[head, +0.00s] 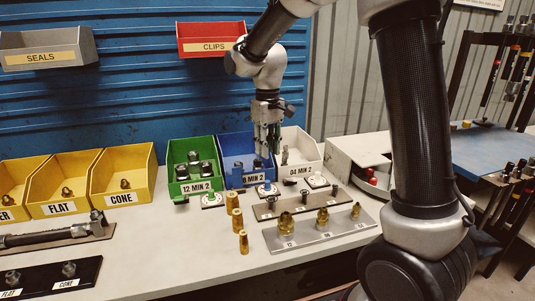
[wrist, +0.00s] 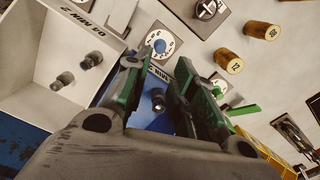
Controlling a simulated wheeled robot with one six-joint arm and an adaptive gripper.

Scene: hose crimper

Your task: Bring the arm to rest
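My gripper (head: 266,152) hangs fingers down over the blue bin (head: 234,170), whose label is partly covered. In the wrist view my gripper (wrist: 162,82) has its two green-padded fingers spread apart, with nothing held between them. A dark fitting (wrist: 157,98) shows in the gap, lower down in the blue bin. My arm is bent and reaches down from the top of the head view. I cannot tell how far the fingertips are above the bin's rim.
The green bin (head: 193,159) and the white bin (head: 299,147) flank the blue one. Small dials (head: 267,190) stand in front. Brass cylinders (head: 243,241) and a grey plate of brass fittings (head: 320,238) are nearer. Yellow bins (head: 122,170) stand left; a red CLIPS bin (head: 205,38) hangs behind.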

